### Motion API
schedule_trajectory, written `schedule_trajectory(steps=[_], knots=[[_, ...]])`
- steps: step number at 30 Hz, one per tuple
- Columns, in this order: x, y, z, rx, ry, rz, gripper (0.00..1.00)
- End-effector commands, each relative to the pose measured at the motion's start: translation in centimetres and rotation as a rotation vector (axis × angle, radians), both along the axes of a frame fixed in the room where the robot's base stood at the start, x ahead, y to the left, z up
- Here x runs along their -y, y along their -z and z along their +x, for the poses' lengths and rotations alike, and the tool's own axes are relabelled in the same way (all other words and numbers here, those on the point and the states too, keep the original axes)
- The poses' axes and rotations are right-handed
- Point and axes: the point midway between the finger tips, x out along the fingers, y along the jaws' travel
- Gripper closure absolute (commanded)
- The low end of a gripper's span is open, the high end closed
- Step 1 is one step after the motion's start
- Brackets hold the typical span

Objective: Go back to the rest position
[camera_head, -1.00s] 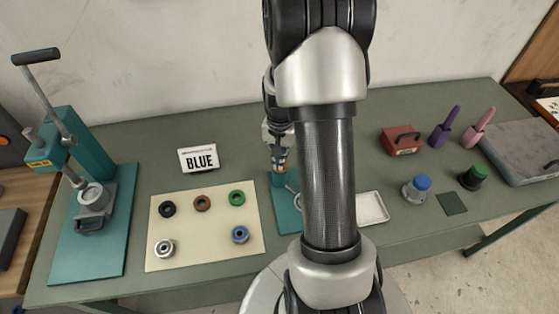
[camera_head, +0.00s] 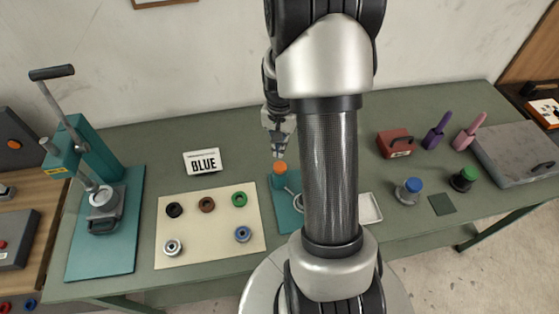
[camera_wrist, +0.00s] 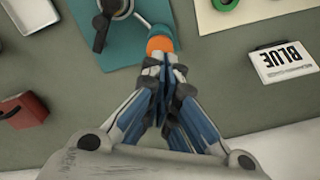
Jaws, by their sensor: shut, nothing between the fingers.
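My gripper (camera_head: 279,152) points down above the teal device in the middle of the table, partly behind my own arm in the head view. Its fingers are closed together with nothing between them; they also show shut in the wrist view (camera_wrist: 167,68). An orange round top (camera_head: 280,168) of the teal device sits just below the fingertips in the head view. In the wrist view the orange top (camera_wrist: 160,44) shows just beyond the fingertips, apparently apart from them. My arm hides much of the teal base (camera_head: 284,208).
A cream mat (camera_head: 190,232) holds several coloured rings. A BLUE sign (camera_head: 202,162) stands behind it. A teal lever press (camera_head: 100,190) stands left. A red box (camera_head: 396,143), blue-topped and green-topped pots, a white tray (camera_head: 370,208) and a grey slab (camera_head: 515,152) are right.

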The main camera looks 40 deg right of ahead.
Motion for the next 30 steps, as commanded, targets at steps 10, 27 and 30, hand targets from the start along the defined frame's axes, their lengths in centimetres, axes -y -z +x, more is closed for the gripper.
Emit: schedule_trajectory(steps=[10, 27, 30], knots=[[0.0, 0.0, 0.0, 0.0, 0.0, 0.0, 1.0], [-7.0, -6.9, -0.1, 0.092, -0.265, -0.059, 1.0], [-10.0, -9.0, -1.1, 0.127, -0.376, -0.081, 1.0]])
